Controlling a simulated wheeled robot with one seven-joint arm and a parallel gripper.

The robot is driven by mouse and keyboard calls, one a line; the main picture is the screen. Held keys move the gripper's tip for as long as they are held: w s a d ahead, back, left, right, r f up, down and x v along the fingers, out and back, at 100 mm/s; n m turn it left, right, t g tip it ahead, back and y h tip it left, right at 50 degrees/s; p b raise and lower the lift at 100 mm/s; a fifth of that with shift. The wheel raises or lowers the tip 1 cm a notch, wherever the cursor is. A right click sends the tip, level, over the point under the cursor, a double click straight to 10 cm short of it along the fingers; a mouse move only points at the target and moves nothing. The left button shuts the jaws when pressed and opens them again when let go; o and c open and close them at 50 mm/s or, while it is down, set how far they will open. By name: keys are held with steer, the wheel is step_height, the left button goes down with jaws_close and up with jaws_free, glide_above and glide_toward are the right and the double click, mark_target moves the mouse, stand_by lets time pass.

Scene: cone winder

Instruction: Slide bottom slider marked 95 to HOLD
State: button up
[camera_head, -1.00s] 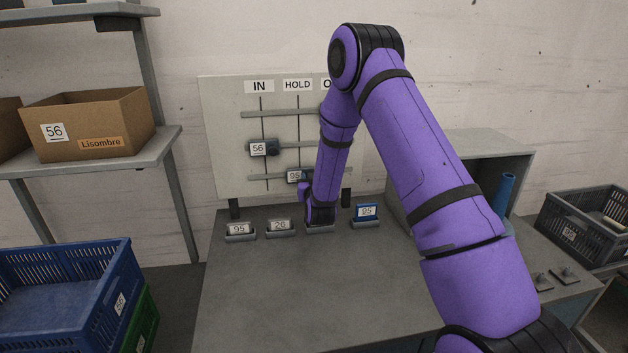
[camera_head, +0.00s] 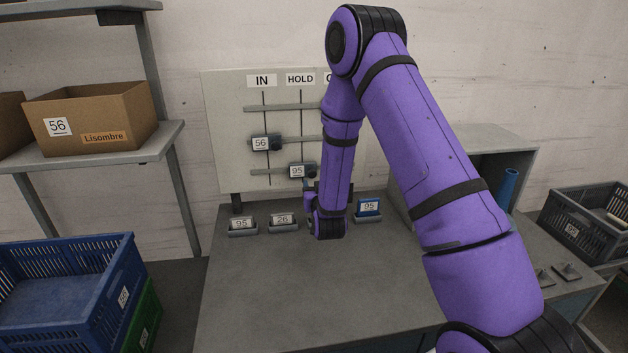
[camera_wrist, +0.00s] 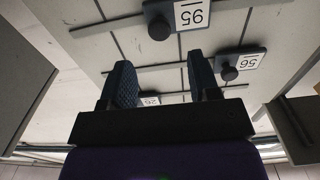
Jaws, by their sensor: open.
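The bottom slider marked 95 (camera_head: 297,171) sits on the lowest rail of the board, on the HOLD line under the HOLD sign (camera_head: 300,79). In the upside-down wrist view the slider (camera_wrist: 191,14) shows at the top, with its dark round knob (camera_wrist: 159,27) free. My gripper (camera_wrist: 158,62) is open and empty, its two fingers apart from the knob. In the head view my forearm and wrist hide most of the gripper and the right part of the board.
The slider marked 56 (camera_head: 260,143) sits on the middle rail at the IN line. Another slider marked 26 (camera_wrist: 150,101) shows partly between my fingers. Card holders, including one marked 95 (camera_head: 241,223), stand along the table's back. The front table is clear.

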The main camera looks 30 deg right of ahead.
steer(key=shift+v, duration=1.55)
steer(key=s+a+r+n+g+y, duration=0.1)
steer(key=s+r+g, duration=0.15)
steer(key=r, duration=0.45)
steer(key=s+a+r+g+y, duration=0.1)
steer(key=s+a+r+y, duration=0.15)
steer(key=r, duration=0.35)
steer(key=s+a+r+n+g+y, duration=0.1)
steer(key=s+r+g, duration=0.15)
steer(key=r, duration=0.45)
steer(key=s+r+g, duration=0.3)
steer(key=s+r, duration=0.1)
steer(key=s, duration=1.1)
steer(key=s+r+n+g, duration=0.1)
steer(key=s+r+g, duration=0.2)
steer(key=s, duration=1.2)
steer(key=shift+s+a+r, duration=0.15)
steer(key=shift+r, duration=0.3)
steer(key=shift+y, duration=0.25)
steer(key=shift+c, duration=0.2)
